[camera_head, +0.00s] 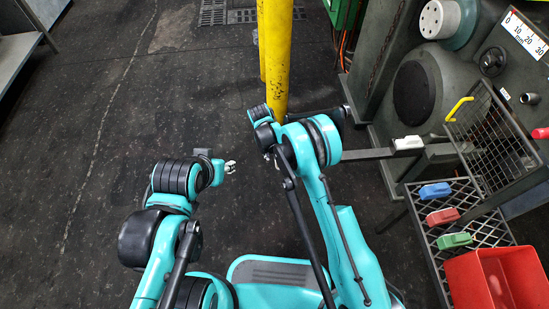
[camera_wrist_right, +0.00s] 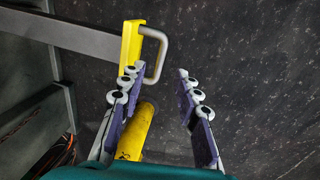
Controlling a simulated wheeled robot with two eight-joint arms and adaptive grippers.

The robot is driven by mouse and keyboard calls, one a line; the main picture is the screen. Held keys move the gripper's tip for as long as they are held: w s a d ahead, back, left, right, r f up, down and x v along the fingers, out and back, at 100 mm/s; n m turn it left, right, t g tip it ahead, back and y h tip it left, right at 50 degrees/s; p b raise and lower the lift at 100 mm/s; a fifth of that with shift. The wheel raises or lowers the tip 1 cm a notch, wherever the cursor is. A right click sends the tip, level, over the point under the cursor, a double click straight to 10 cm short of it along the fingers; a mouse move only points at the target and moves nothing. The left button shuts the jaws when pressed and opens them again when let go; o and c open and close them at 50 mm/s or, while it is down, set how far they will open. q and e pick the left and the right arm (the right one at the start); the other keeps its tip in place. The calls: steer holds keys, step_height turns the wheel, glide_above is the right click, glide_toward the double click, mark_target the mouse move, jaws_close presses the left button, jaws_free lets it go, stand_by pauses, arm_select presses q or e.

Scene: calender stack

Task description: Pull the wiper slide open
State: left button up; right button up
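In the right wrist view, the wiper slide shows as a dark grey bar (camera_wrist_right: 75,38) ending in a yellow block (camera_wrist_right: 132,42) with a bent grey metal handle (camera_wrist_right: 160,52). My right gripper (camera_wrist_right: 157,72) is open and empty, its two fingers spread below the handle. The left fingertip lies close to the yellow block and handle; I cannot tell if it touches. In the head view my right gripper is hidden by its arm, and I cannot make out the handle there. My left gripper (camera_head: 230,167) is small, over bare floor, away from the slide.
A yellow post (camera_head: 275,55) stands just beyond my right arm. The grey machine (camera_head: 435,90) fills the right side. A mesh shelf (camera_head: 480,222) with coloured blocks and a red bin (camera_head: 497,280) stand at lower right. The floor (camera_head: 110,130) at left is clear.

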step_height(320, 180, up, 8)
steer(key=a, duration=0.1)
steer(key=shift+s+a+f, duration=0.15)
steer(key=shift+a+f, duration=0.05)
steer(key=shift+f, duration=0.05)
steer(key=s+d+r+t+y, duration=0.1)
steer(key=s+d+r, duration=0.2)
steer(key=d+r, duration=0.55)
steer(key=s+d+r+t+y, duration=0.1)
steer(key=s+d+r+t, duration=0.3)
steer(key=r, duration=0.8)
steer(key=s+d+r+m+t, duration=0.1)
steer(key=s+d+r, duration=0.1)
steer(key=s+d, duration=0.4)
steer(key=s+d+r+m, duration=0.1)
steer(key=s+d+r, duration=0.1)
steer(key=s+d, duration=0.5)
steer(key=s, duration=0.4)
steer(key=shift+s+d+t, duration=0.15)
steer(key=shift+s+t, duration=0.25)
